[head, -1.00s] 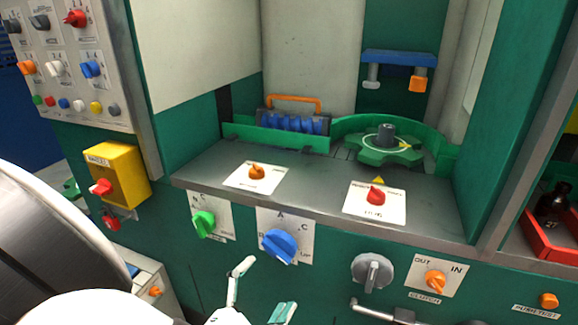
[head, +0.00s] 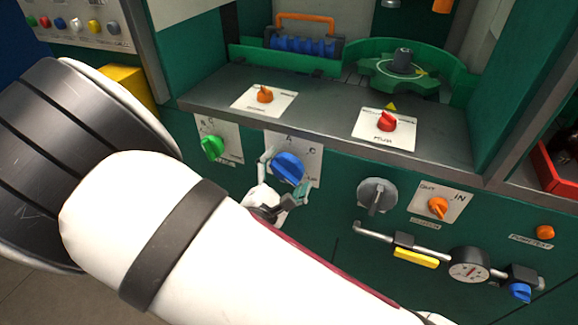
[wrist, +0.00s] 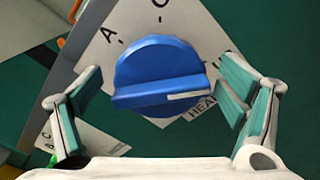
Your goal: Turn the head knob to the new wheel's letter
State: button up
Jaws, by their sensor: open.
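The blue head knob (head: 287,168) sits on a white plate (head: 309,160) on the green machine front. In the wrist view the knob (wrist: 160,76) is centred between my fingers, its raised grip bar lying nearly level. The letters A and C show on the plate around it, with part of the word HEAD at lower right. My gripper (head: 283,178) is open, one finger on each side of the knob, with gaps visible in the wrist view (wrist: 160,103).
A green knob (head: 212,147) is close at left, and a grey knob (head: 377,196) is at right. An orange knob (head: 265,95) and a red knob (head: 387,122) stand on the deck. A pipe with a yellow handle (head: 416,258) and gauge (head: 468,265) lies lower right.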

jog(key=shift+w+d, duration=0.25)
jog(key=shift+w, duration=0.35)
jog(key=c, duration=1.2)
jog(key=shift+n, duration=0.3)
jog(key=n+p, duration=0.1)
jog(key=n, duration=0.1)
jog(key=shift+r+n, duration=0.15)
jog(key=shift+n, duration=0.15)
jog(key=n+p, duration=0.2)
jog(key=n, duration=0.2)
jog(key=shift+a+n, duration=0.15)
jog(key=shift+n, duration=0.15)
jog(key=n+p, duration=0.1)
jog(key=n, duration=0.3)
jog(key=shift+w+a, duration=0.1)
jog(key=shift+a, duration=0.05)
jog(key=shift+a+n+p, duration=0.1)
jog(key=shift+n+p, duration=0.4)
jog(key=shift+n, duration=1.3)
